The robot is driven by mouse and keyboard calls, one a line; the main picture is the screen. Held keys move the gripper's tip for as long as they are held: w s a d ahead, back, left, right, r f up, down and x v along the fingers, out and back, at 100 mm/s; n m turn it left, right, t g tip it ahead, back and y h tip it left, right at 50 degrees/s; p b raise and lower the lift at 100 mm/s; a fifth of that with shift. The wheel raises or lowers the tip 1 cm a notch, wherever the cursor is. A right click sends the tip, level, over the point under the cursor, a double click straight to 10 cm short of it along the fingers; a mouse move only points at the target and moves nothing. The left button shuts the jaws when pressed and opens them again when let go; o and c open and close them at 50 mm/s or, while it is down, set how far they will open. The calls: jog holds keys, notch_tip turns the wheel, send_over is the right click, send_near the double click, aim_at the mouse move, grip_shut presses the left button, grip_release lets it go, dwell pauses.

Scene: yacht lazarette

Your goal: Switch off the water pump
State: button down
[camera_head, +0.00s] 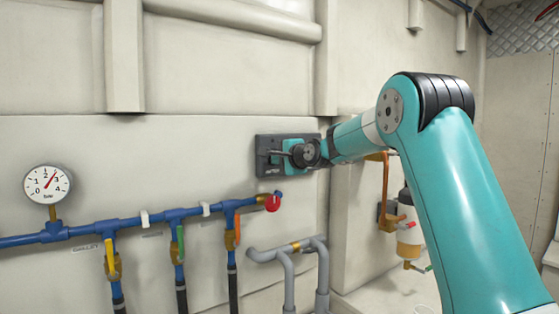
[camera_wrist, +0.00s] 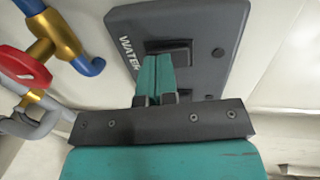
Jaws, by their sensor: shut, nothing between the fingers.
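A dark grey switch panel (camera_head: 264,143) is fixed to the pale wall. It also shows in the wrist view (camera_wrist: 210,25), with the white word "WATER" along its left side. A dark rocker switch (camera_wrist: 177,45) sits on the panel, partly hidden behind my fingers. My gripper (camera_head: 281,153) is in front of the panel. In the wrist view, its teal fingertips (camera_wrist: 157,58) are together and empty, overlapping the lower edge of the rocker. I cannot tell whether they touch it or which way the rocker is tipped.
A red-handled valve (camera_head: 272,203) on a brass fitting is just below the panel. A blue pipe (camera_head: 140,223) with several coloured valve levers runs left to a pressure gauge (camera_head: 47,184). Grey pipes (camera_head: 287,251) stand below. A bottle-like unit (camera_head: 408,233) hangs right of the wall corner.

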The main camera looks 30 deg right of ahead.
jog(key=s+f+t+b, duration=0.2)
jog(key=s+t+b, duration=0.1)
jog(key=s+b, duration=1)
jog(key=shift+s+d+f+b, duration=0.15)
jog(key=shift+s+d+b, duration=0.15)
jog(key=shift+b, duration=0.6)
